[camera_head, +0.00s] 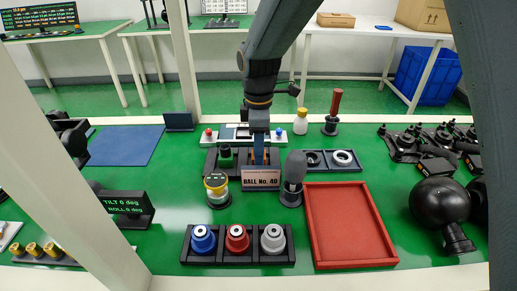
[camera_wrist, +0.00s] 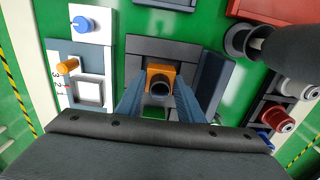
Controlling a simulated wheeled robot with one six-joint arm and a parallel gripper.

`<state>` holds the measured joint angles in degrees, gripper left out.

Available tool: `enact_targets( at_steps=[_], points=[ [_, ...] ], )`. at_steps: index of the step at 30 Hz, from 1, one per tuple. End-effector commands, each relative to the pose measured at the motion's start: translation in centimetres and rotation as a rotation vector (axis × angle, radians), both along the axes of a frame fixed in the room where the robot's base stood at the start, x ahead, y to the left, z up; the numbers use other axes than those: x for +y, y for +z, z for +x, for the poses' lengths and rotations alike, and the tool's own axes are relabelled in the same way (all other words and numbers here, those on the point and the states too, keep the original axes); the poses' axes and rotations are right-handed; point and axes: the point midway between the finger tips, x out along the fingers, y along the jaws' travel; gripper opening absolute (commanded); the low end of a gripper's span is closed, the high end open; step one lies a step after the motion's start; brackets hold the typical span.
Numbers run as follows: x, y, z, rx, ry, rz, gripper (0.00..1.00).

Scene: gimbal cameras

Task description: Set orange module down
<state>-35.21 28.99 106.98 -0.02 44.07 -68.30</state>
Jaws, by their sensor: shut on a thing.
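The orange module (camera_wrist: 160,75), with a dark round opening on top, sits between the two blue fingers of my gripper (camera_wrist: 160,98) in the wrist view. My gripper is shut on it. In the head view, my gripper (camera_head: 259,152) points down at a dark rack (camera_head: 212,162) behind the "BALL No. 40" sign (camera_head: 261,179). Only a sliver of orange shows there; the sign and fingers hide the rest. I cannot tell whether the orange module touches the rack.
Blue (camera_head: 203,239), red (camera_head: 237,238) and grey (camera_head: 272,238) modules stand in a front rack. A red tray (camera_head: 347,225) lies empty at right. A yellow-banded jar (camera_head: 216,189) and a dark microphone-like object (camera_head: 293,178) flank the sign. A white panel with knobs (camera_head: 290,138) lies behind.

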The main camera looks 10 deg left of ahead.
Motion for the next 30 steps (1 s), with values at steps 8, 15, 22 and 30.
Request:
enact_targets(
  at_steps=[8,15,22,30],
  points=[
    [0.0,-0.2,0.0,-0.001,0.000,0.000,0.09],
    [0.0,-0.2,0.0,-0.001,0.000,0.000,0.53],
    [0.0,0.2,0.0,-0.002,0.000,0.001,0.53],
    [0.1,4.3,0.2,-0.005,0.000,0.003,0.53]
  ],
)
